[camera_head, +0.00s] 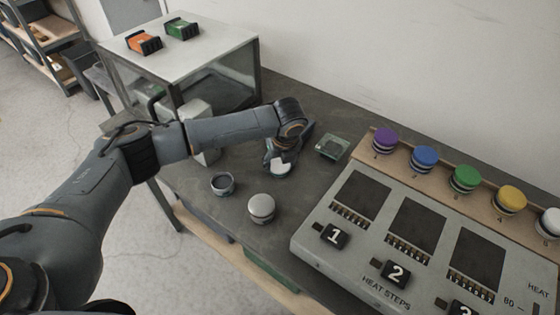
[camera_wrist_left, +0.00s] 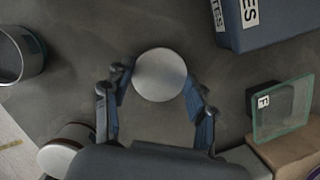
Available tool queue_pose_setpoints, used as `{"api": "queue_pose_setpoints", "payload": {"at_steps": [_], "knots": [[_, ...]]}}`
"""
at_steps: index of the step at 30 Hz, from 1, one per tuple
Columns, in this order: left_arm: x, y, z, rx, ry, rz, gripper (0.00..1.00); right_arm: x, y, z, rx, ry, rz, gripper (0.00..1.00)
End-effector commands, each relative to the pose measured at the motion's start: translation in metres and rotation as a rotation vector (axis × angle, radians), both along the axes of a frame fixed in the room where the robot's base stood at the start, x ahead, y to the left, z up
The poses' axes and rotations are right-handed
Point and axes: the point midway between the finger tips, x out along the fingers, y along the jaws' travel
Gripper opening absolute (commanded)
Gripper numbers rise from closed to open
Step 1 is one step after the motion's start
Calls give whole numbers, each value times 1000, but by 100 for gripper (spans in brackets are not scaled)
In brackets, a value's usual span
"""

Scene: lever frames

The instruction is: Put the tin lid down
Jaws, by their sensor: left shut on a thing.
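The tin lid, a round silver-white disc, is between the fingertips of my left gripper (camera_wrist_left: 157,88) in the left wrist view (camera_wrist_left: 160,74). In the head view the lid (camera_head: 281,169) shows pale under my left gripper (camera_head: 279,160), over the dark bench. Whether it touches the bench I cannot tell. An open dark-grey tin (camera_head: 222,185) stands to the left of the lid, apart from it; it also shows in the wrist view (camera_wrist_left: 30,55). A closed silver tin (camera_head: 261,208) stands nearer the front. My right gripper is not in view.
A grey panel (camera_head: 310,245) with numbered heat steps fills the right side, with coloured knobs such as a purple one (camera_head: 383,140) behind. A blue-grey labelled box (camera_wrist_left: 270,22) stands close by. Bare bench surrounds the tins.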

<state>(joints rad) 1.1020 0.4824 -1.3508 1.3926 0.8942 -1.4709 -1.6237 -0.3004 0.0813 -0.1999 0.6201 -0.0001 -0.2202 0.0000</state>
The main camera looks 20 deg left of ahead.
Motion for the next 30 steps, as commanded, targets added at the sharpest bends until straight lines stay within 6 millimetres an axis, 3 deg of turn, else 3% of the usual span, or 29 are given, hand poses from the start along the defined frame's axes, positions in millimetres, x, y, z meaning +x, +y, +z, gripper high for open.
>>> {"api": "queue_pose_setpoints", "payload": {"at_steps": [1,4,17,30], "knots": [[0,0,-2,-1,1,0,58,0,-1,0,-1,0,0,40],[0,0,-1,-1,1,0,79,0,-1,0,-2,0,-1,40],[-1,-1,6,-1,0,-1,79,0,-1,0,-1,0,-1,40],[-19,-14,89,-2,-2,-2,79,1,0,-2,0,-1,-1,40]]}}
